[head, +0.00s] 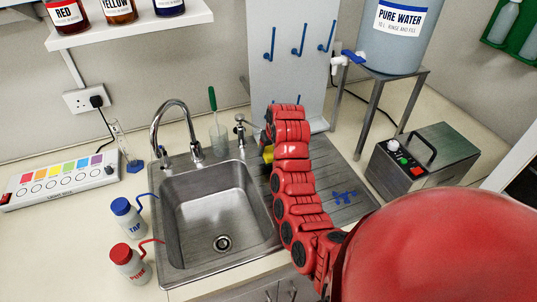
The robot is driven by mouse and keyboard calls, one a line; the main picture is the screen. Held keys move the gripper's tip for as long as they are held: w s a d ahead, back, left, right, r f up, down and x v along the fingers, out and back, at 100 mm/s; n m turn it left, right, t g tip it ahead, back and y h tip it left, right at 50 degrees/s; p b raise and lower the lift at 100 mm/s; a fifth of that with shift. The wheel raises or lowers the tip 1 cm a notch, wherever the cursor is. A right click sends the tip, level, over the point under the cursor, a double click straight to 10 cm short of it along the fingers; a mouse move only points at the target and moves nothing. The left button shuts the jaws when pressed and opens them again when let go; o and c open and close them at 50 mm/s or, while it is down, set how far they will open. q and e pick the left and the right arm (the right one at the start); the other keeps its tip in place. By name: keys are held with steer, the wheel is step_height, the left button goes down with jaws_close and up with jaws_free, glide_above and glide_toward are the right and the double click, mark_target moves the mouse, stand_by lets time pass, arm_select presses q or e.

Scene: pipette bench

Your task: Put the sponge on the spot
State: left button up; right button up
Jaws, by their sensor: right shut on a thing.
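The sponge (267,155) shows only as a small yellow patch by the right edge of the sink, above the left part of the drainboard. My right gripper (267,143) is shut on it, mostly hidden behind my own red arm. I cannot tell whether the sponge touches the drainboard. I cannot make out a marked spot; my arm covers part of the drainboard. My left gripper is not in view.
The steel sink (205,215) is empty, with a tap (178,125) behind it. The ribbed drainboard (330,170) holds a blue branched piece (343,197). A pegboard (283,75) stands behind. A blue-capped bottle (128,218) and a red-capped bottle (130,264) stand left.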

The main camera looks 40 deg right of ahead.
mark_target(270, 149)
steer(key=shift+w+d, duration=0.25)
steer(key=shift+w, duration=0.6)
step_height(270, 149, down, 3)
steer(key=p, duration=0.3)
steer(key=shift+f, duration=0.35)
steer(key=shift+f, duration=0.15)
